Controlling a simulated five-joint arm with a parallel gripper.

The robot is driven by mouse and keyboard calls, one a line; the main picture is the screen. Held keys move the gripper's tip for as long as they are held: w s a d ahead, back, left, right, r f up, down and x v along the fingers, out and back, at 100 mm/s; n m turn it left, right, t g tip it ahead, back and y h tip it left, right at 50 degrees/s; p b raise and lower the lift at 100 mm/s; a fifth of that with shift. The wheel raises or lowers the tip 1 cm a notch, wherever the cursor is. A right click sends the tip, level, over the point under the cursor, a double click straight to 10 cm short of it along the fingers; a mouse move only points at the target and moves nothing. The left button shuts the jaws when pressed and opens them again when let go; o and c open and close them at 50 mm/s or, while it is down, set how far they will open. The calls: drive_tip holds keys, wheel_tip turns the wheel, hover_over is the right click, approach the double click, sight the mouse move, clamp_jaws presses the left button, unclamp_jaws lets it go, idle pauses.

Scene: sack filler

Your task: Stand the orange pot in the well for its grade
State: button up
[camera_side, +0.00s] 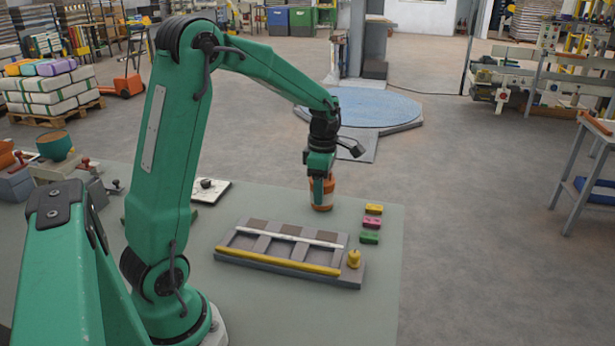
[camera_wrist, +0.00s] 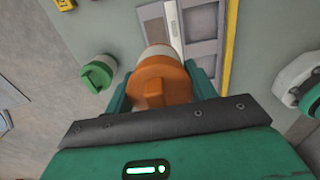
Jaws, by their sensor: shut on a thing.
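The orange pot (camera_side: 322,196) has a pale band and is upright behind the tray, near the far edge of the table. My gripper (camera_side: 320,180) is shut on it from above. In the wrist view the pot (camera_wrist: 160,85) shows its orange top with a raised grip, between my green fingers. I cannot tell whether its base touches the table. The grey tray (camera_side: 345,277) has three wells side by side, a white strip across them and a yellow bar along the front. The wells look empty. Brownish panels lie behind them; I cannot read any grade marks.
A yellow knob-like piece (camera_side: 354,259) stands at the tray's right end. A green-topped pot (camera_wrist: 97,74) shows in the wrist view. A white plate (camera_side: 211,188) lies left.

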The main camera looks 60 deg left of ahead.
drive_tip(key=s+d, duration=0.5)
drive_tip(key=d, duration=0.2)
drive_tip(key=shift+f, duration=0.25)
drive_tip(key=shift+f, duration=0.15)
drive_tip(key=shift+f, duration=4)
drive_tip(key=shift+f, duration=0.7)
drive_tip(key=o, duration=1.1)
drive_tip(key=shift+c, duration=0.2)
drive_tip(key=shift+d, duration=0.1)
drive_tip(key=shift+c, duration=0.4)
drive_tip(key=shift+o, duration=0.4)
